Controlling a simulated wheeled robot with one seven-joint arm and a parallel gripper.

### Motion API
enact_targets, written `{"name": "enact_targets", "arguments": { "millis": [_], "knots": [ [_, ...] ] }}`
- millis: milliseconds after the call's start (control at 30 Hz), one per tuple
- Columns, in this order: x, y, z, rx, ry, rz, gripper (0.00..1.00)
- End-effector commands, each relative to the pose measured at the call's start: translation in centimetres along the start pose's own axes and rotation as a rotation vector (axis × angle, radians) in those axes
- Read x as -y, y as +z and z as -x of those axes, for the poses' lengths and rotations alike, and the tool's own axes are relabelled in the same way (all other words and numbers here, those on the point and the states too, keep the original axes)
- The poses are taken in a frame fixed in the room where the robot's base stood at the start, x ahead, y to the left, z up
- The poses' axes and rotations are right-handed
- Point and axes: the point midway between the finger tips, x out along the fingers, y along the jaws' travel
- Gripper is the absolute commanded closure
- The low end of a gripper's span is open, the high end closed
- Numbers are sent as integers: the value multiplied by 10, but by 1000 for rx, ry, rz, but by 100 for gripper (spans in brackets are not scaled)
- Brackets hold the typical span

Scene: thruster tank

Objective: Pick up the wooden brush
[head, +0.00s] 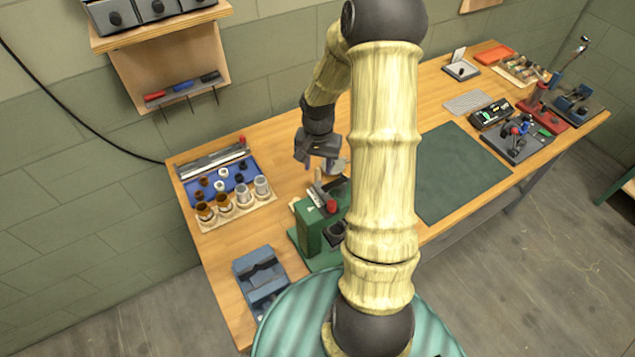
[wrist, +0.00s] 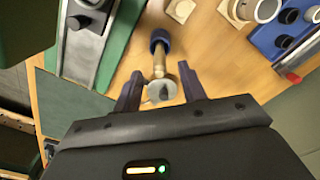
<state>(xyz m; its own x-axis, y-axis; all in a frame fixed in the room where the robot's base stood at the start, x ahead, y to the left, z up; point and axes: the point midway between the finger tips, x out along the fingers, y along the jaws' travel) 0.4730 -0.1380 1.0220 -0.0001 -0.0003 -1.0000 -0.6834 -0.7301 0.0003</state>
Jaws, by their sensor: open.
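My gripper (head: 318,160) is open above the bench, behind the green press. In the wrist view its fingertips (wrist: 161,84) are apart, with a slim tan piece (wrist: 159,62) showing between and beyond them. This piece looks like the wooden brush; it has a dark blue end (wrist: 160,38) and meets a round grey disc (wrist: 162,92) nearer my gripper. I cannot tell whether the disc is part of it or a stand. The fingers show no clear contact with it. In the head view my gripper and arm mostly hide this spot.
The green press (head: 318,222) stands close in front of my gripper. A blue tray (head: 232,172) with small parts and a wooden cup holder (head: 240,213) lie to the left. A blue-grey fixture (head: 262,277) sits at the near left. The dark green mat (head: 460,170) is clear.

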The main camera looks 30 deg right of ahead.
Motion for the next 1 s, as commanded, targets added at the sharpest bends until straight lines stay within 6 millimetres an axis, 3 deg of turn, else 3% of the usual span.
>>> {"name": "enact_targets", "arguments": {
  "millis": [467, 1000],
  "knots": [
    [1, 3, -49, 2, 0, 2, 59],
    [1, 3, -51, 1, 0, 1, 59]
  ]
}}
